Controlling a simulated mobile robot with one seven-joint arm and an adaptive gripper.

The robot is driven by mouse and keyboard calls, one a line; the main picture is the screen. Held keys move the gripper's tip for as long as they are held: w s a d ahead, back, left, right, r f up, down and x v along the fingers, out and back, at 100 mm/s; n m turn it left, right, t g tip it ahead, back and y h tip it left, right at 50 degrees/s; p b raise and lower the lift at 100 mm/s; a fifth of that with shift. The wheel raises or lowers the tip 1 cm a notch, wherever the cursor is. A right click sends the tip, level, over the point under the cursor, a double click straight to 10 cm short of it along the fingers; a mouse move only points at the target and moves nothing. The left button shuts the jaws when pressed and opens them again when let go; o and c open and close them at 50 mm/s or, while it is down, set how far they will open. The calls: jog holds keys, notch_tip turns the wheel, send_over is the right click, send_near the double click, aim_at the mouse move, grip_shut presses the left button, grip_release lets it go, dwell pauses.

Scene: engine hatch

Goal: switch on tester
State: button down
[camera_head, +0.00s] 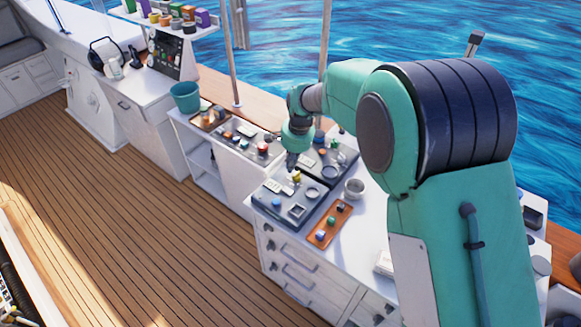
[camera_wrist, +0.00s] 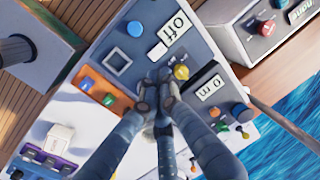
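A dark grey panel (camera_head: 268,200) lies on the white counter under my gripper, likely the tester, though no name shows on it. In the wrist view the panel (camera_wrist: 95,58) carries a square frame (camera_wrist: 117,62), a blue button (camera_wrist: 134,29), a yellow knob (camera_wrist: 181,72) and an "Off" label (camera_wrist: 175,30) beside a small white plate (camera_wrist: 157,52). My gripper (camera_wrist: 158,88) points down at the panel, its fingers drawn together with nothing visible between them. In the head view my gripper (camera_head: 291,162) is above the panel's far side. The fingers hide part of the panel; contact is unclear.
An orange tray (camera_head: 317,240) with small cubes lies beside the panel, and a round grey pot (camera_head: 354,188) stands behind it. A second panel with a "0 m" label (camera_wrist: 210,87) adjoins it. Another device (camera_wrist: 267,28) stands at the wrist view's upper right.

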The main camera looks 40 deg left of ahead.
aim_at(286, 189)
jog(key=f, duration=0.4)
jog(key=a+f, duration=0.1)
jog(key=f, duration=0.3)
jog(key=a+f, duration=0.1)
jog(key=f, duration=0.3)
jog(key=shift+f, duration=0.2)
